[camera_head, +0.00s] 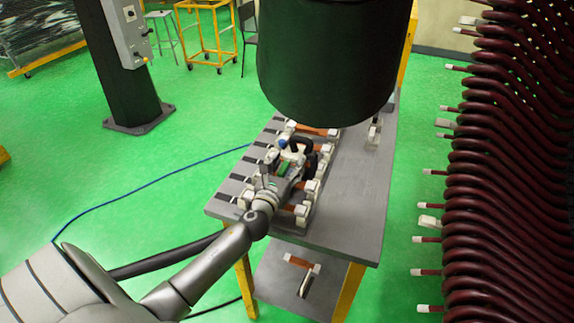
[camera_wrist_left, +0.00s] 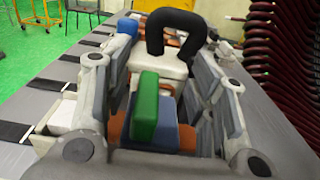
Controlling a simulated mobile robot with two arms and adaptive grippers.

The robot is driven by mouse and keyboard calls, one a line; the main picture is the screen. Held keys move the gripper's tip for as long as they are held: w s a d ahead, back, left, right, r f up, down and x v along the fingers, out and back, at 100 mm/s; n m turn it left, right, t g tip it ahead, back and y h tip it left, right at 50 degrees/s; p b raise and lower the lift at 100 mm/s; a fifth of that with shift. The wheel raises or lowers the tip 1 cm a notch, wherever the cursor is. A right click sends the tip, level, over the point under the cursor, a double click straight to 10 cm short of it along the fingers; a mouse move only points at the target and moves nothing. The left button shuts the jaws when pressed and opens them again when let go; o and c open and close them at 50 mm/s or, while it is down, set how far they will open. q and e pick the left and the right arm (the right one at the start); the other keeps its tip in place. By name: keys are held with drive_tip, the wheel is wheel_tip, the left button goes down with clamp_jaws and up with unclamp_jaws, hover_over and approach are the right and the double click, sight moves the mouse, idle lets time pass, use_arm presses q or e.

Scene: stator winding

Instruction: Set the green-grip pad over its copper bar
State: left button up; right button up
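The green grip (camera_head: 283,168) shows small at my left gripper in the head view. In the left wrist view the green grip (camera_wrist_left: 146,108) stands upright between the fingers of my left gripper (camera_wrist_left: 160,85). The fingers are spread, with gaps beside the grip. A blue-grey block (camera_wrist_left: 187,137) is just right of the grip; the pad's underside is hidden. Orange copper (camera_wrist_left: 166,91) shows behind and beside the grip. Copper bars (camera_head: 318,151) lie across the table in a row. I cannot tell which bar belongs to this pad. My right gripper is not in view.
A white block with a black arched handle (camera_wrist_left: 175,35) stands just beyond the fingers. A blue knob (camera_wrist_left: 128,27) is left of it. A large dark cylinder (camera_head: 330,60) hides the table's far part.

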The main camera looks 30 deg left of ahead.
use_arm(q)
drive_tip(key=shift+o, duration=1)
drive_tip(key=shift+f, duration=0.1)
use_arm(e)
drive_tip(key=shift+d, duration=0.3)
use_arm(q)
drive_tip(key=shift+s+d+f, duration=0.1)
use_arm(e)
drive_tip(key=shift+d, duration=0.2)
use_arm(q)
drive_tip(key=v, duration=1.1)
drive_tip(key=shift+s+r, duration=0.2)
drive_tip(key=shift+s, duration=0.2)
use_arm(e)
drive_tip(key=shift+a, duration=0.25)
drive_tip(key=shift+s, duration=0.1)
